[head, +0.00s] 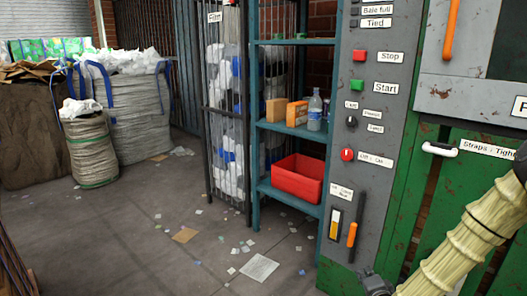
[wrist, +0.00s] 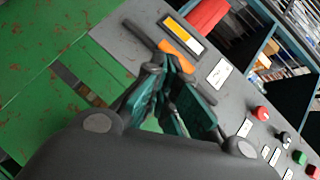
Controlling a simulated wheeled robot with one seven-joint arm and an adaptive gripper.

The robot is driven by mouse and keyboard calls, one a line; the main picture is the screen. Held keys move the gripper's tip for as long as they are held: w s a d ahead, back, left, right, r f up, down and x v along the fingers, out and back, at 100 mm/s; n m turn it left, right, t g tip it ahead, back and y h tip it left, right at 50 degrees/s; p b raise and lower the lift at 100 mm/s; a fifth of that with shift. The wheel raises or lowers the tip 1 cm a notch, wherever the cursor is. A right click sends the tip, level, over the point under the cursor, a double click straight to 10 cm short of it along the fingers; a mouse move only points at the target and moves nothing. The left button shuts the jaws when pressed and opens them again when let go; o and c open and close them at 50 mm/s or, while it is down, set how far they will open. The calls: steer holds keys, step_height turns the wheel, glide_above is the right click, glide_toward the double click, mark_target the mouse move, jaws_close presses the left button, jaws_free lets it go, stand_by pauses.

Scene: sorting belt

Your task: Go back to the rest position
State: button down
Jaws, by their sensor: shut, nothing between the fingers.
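My gripper (wrist: 172,68) is shut and empty in the wrist view, its dark green fingers close together in front of the grey control panel (wrist: 232,75). Near the fingertips in that picture is an orange-handled lever (wrist: 180,38); I cannot tell whether they touch. In the head view, part of my gripper (head: 374,283) shows at the bottom edge, below the lever (head: 352,234). Its fingertips are not clear there. My arm, in a pale ribbed sleeve, enters from the right.
The panel has a red Stop button (head: 359,56), a green Start button (head: 357,85) and a red knob (head: 347,154). A blue-green shelf (head: 290,131) holds a red bin (head: 297,180). Big sacks (head: 131,105) stand left. The littered floor between is mostly open.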

steer(key=s+a+f+n+g+y, duration=0.2)
steer(key=s+a+f+n+g, duration=0.25)
steer(key=s+a+f, duration=0.4)
steer(key=s+a+f+n+g, duration=0.2)
steer(key=s+f+n+g, duration=0.15)
steer(key=s, duration=0.85)
steer(key=s+a+f+n+g, duration=0.1)
steer(key=s+f+n+g, duration=0.3)
steer(key=s, duration=0.7)
steer(key=s+a+f+n+g, duration=0.2)
steer(key=s+f, duration=0.3)
steer(key=s, duration=0.7)
step_height(320, 180, up, 28)
steer(key=p, duration=2.8)
steer(key=shift+d+r+h+p, duration=0.15)
steer(key=shift+d+h+p, duration=0.2)
steer(key=shift+h, duration=0.05)
